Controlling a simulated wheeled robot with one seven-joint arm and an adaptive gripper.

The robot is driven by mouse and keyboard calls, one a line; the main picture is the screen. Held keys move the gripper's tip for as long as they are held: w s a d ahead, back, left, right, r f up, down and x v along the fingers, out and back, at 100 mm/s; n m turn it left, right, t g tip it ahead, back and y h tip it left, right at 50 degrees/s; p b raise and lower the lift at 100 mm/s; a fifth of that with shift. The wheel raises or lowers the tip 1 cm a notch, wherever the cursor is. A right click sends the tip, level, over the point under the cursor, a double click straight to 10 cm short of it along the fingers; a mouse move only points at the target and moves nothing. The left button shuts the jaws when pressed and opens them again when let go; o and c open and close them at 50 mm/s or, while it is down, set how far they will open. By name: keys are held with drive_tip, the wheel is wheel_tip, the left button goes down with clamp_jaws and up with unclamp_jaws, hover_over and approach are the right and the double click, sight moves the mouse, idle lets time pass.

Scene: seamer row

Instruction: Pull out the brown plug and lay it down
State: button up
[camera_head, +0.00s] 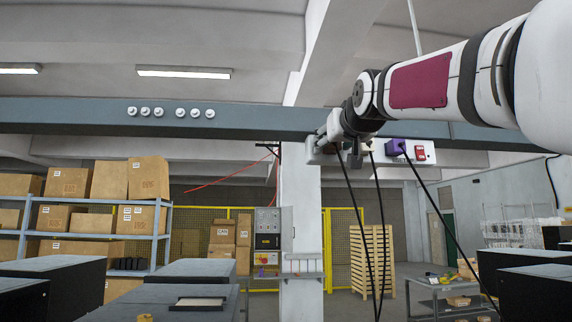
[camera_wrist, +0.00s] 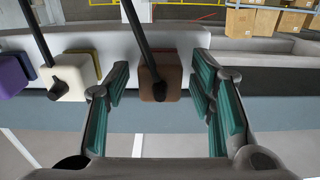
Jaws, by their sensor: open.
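The brown plug (camera_wrist: 160,80) sits on a white socket strip in the wrist view, with a black cable running from it. My gripper (camera_wrist: 160,95) is open, its teal-padded fingers on either side of the brown plug, with a gap showing on both sides. In the head view my gripper (camera_head: 327,140) is at the strip's left end, and the arm hides most of the brown plug there. A cream plug (camera_wrist: 70,78) and a purple plug (camera_wrist: 12,75) sit in the same strip beside it; the purple plug (camera_head: 394,147) also shows in the head view.
The white socket strip (camera_head: 430,154) with a red switch (camera_head: 420,153) is on a grey-blue beam (camera_head: 60,115). Black cables hang below it. A grey metal table (camera_head: 449,292) stands at the lower right. Dark boxes with grey tops (camera_head: 190,268) stand at the lower left.

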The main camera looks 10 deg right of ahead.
drive_tip(key=shift+w, duration=0.4)
idle(0.8)
clamp_jaws()
drive_tip(key=shift+s, duration=0.1)
drive_tip(key=shift+s+b, duration=0.65)
drive_tip(key=shift+s, duration=2.25)
